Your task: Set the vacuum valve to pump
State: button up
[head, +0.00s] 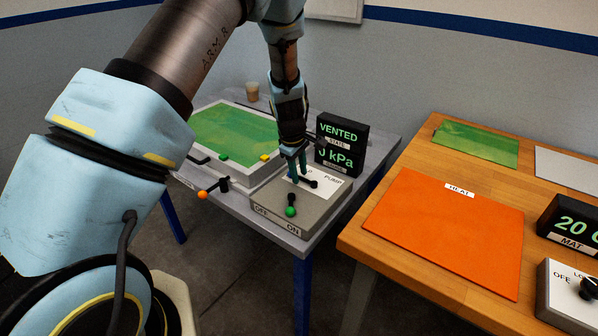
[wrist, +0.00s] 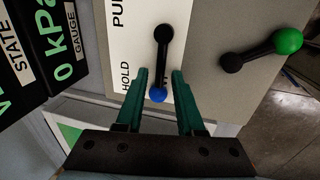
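The vacuum valve is a black lever (wrist: 161,60) with a blue ball end (wrist: 158,95), on the white label plate of a grey control box (head: 325,205). In the wrist view PUMP, cut off, and HOLD are printed beside it. The lever points away from PUMP, toward a label mostly hidden by my gripper. My gripper (wrist: 160,78) is open, with one teal finger on each side of the blue end and gaps showing. In the head view my gripper (head: 297,174) is low over the box and hides part of the lever. The display (head: 341,142) reads VENTED and 0 kPa.
A green-knobbed lever (head: 291,211) with OFF and ON labels is on the same box. An orange-knobbed lever (head: 205,194) is at the table edge. A framed green bed (head: 235,138) lies behind. The wooden table (head: 430,297) holds an orange mat (head: 445,230).

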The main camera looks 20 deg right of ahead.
grip_shut()
dwell(1.2)
